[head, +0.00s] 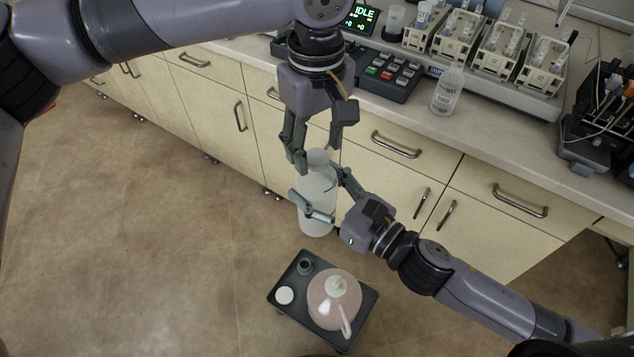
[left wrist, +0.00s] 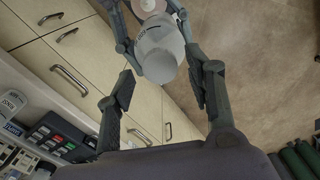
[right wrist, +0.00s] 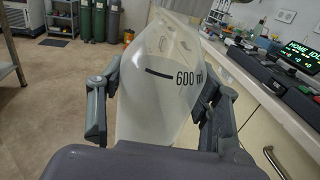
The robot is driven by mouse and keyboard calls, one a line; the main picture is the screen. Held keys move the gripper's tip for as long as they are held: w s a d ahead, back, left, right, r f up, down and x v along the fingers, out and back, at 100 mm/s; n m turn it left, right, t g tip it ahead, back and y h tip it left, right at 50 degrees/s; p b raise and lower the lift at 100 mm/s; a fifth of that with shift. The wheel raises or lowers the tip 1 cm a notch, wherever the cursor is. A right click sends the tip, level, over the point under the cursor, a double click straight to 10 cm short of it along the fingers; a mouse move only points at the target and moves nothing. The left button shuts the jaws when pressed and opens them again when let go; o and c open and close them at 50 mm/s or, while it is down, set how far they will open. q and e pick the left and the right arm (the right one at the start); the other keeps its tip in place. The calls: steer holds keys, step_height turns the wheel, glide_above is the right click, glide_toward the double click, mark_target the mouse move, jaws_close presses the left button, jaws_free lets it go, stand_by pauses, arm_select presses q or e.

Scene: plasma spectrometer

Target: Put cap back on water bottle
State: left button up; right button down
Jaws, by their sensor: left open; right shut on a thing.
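The translucent water bottle (head: 317,205) is upright in front of the cabinets, off the counter. My right gripper (head: 326,200) is shut around its body; in the right wrist view the bottle (right wrist: 160,85) shows a "600 ml" mark between the fingers. My left gripper (head: 318,150) is open, pointing down just above and around the bottle's top. In the left wrist view the bottle's whitish top (left wrist: 158,66) lies beyond the open fingers. Whether a cap sits on it I cannot tell. A small white disc (head: 284,295), possibly a cap, lies on the dark tray (head: 292,318).
The tray also carries a round pinkish flask (head: 333,300) and a small dark container (head: 305,266). The counter holds a keypad device (head: 385,72), a small labelled bottle (head: 448,92) and sample racks (head: 495,52). Cabinet handles (head: 396,145) stick out close to my grippers. The floor at left is clear.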

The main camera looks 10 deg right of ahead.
arm_select(q)
steer(key=shift+f, duration=0.7)
steer(key=shift+c, duration=0.4)
